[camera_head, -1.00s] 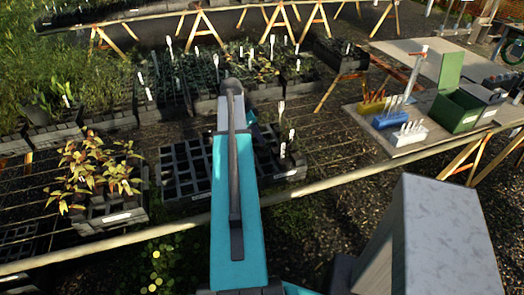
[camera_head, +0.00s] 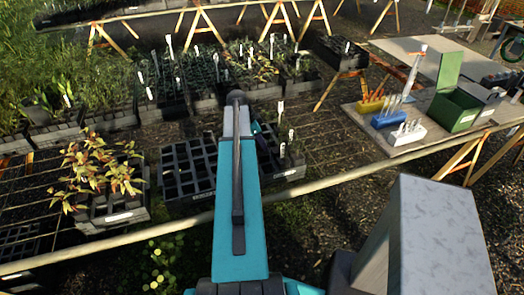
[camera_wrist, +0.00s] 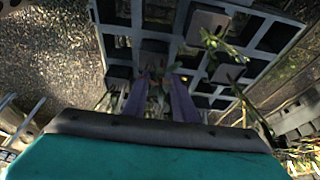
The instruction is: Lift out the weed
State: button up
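A black cell tray (camera_head: 190,168) lies on the wire bench in the head view, mostly empty at its left part. It fills the upper part of the wrist view (camera_wrist: 182,17). My gripper (camera_wrist: 161,80) points at the tray in the wrist view, its two fingers apart. A small plant with reddish and green leaves (camera_wrist: 166,82) shows between the fingertips, perhaps the weed; I cannot tell whether the fingers touch it. A taller green seedling (camera_wrist: 222,50) stands right of the fingers.
A tray of yellow-red leafy plants (camera_head: 110,213) is at left, with several seedling trays behind. White plant labels (camera_head: 291,136) stand upright near the tray's right end. A side table at right holds a green box (camera_head: 455,109) and blue (camera_head: 388,119) and white (camera_head: 408,133) label holders.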

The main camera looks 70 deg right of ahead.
grip_shut()
dwell(0.3)
jog(key=shift+r, duration=0.15)
jog(key=shift+r+b, duration=1.55)
jog(key=shift+r, duration=3.35)
